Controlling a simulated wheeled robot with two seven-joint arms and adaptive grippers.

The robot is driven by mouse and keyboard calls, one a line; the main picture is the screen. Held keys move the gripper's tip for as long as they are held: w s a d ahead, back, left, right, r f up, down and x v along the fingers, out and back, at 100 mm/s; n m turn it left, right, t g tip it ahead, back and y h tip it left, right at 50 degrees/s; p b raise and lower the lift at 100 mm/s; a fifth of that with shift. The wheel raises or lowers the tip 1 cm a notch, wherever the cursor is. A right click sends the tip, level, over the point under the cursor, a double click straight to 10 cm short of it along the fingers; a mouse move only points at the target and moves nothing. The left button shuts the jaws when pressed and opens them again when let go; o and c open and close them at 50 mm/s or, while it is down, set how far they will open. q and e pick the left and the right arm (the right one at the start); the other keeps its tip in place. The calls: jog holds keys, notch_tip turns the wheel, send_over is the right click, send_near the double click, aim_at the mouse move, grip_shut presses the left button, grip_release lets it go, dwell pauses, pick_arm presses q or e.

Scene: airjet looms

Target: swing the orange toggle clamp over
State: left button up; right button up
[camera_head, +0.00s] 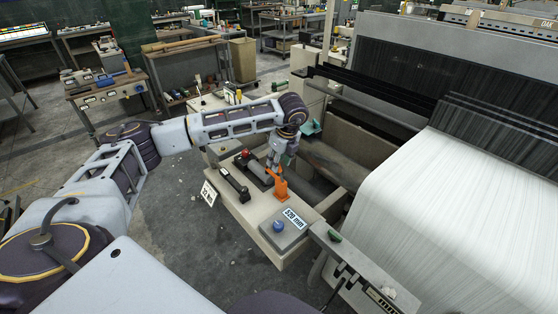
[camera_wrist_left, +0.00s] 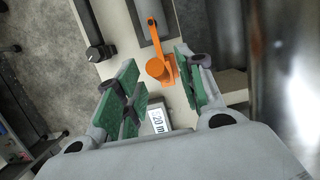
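The orange toggle clamp (camera_head: 281,185) stands on the top of the beige loom end box, its handle sticking up. In the left wrist view the orange clamp (camera_wrist_left: 157,66) lies ahead of the fingers, nearer the right-hand one, with its lever pointing away. My left gripper (camera_head: 279,154) is just above and behind the clamp in the head view. In the left wrist view its green-padded fingers (camera_wrist_left: 160,92) are wide apart with nothing held between them. Whether a finger touches the clamp cannot be told. My right gripper is not in view.
A black handle bar (camera_head: 234,185) and a red knob (camera_head: 245,153) sit left of the clamp. A blue knob (camera_head: 278,226) and a "520 mm" plate (camera_head: 294,218) are in front. The white warp sheet (camera_head: 470,220) fills the right. Open floor lies left.

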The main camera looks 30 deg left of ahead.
pick_arm(q)
jog(key=shift+w+a+p+v, duration=0.1)
jog(key=shift+a+p+v, duration=0.25)
jog(key=shift+v, duration=0.75)
jog(key=shift+w+a+p+v, duration=0.15)
jog(key=shift+p+v, duration=0.4)
jog(key=shift+v, duration=0.55)
jog(key=shift+w+a+p+v, duration=0.1)
jog(key=shift+a+p+v, duration=0.25)
jog(key=shift+v, duration=0.75)
jog(key=shift+d+r, duration=0.15)
jog(key=shift+r, duration=0.1)
jog(key=shift+r, duration=0.1)
jog(key=v, duration=1.1)
jog(key=shift+d+r, duration=0.15)
jog(key=shift+r, duration=0.2)
jog(key=shift+s, duration=0.1)
